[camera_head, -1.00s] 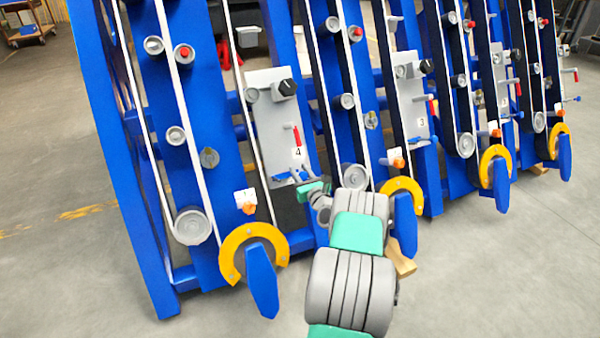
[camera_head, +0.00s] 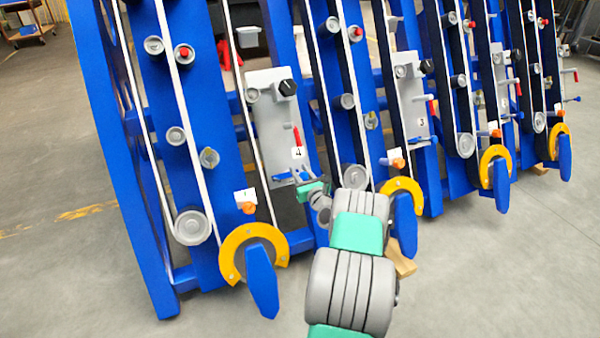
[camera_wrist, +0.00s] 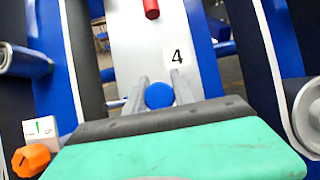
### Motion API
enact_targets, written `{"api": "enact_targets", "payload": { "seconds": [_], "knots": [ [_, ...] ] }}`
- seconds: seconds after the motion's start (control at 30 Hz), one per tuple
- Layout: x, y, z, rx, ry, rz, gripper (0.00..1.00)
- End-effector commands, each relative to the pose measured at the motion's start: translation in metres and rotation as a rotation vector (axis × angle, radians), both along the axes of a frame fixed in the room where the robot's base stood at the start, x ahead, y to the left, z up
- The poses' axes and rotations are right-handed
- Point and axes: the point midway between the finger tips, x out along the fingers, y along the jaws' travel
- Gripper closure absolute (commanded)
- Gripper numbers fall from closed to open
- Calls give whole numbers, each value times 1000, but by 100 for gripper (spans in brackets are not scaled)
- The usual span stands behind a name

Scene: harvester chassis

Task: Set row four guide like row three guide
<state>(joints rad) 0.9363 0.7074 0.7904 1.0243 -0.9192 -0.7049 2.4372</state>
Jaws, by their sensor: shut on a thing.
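The row four guide is a light grey plate (camera_head: 268,128) marked "4", with a black knob (camera_head: 288,87), a red lever (camera_head: 297,136) and a blue handle (camera_head: 284,177) at its lower end. My gripper (camera_head: 299,177) is at that lower end. In the wrist view, my gripper (camera_wrist: 160,93) has its fingers on either side of the round end of the blue handle (camera_wrist: 159,95) and is shut on it. The row three guide is a similar grey plate (camera_head: 412,100) marked "3", with a black knob (camera_head: 427,66) and a red lever (camera_head: 431,106).
Blue posts (camera_head: 195,130) with belts and rollers flank the plates. An orange knob (camera_wrist: 31,160) and a roller (camera_wrist: 305,115) lie on either side of my gripper. Yellow rings (camera_head: 253,248) stand along the lower front.

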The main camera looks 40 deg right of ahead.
Motion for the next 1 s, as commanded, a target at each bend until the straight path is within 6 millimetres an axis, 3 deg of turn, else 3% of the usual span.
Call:
{"api": "enact_targets", "payload": {
  "seconds": [0.73, 0.77, 1.0],
  "knots": [
    [3, 10, -1, 1, 1, -1, 100],
    [3, 10, -1, 1, 1, -1, 68],
    [3, 10, -1, 1, 1, 0, 49]
  ]
}}
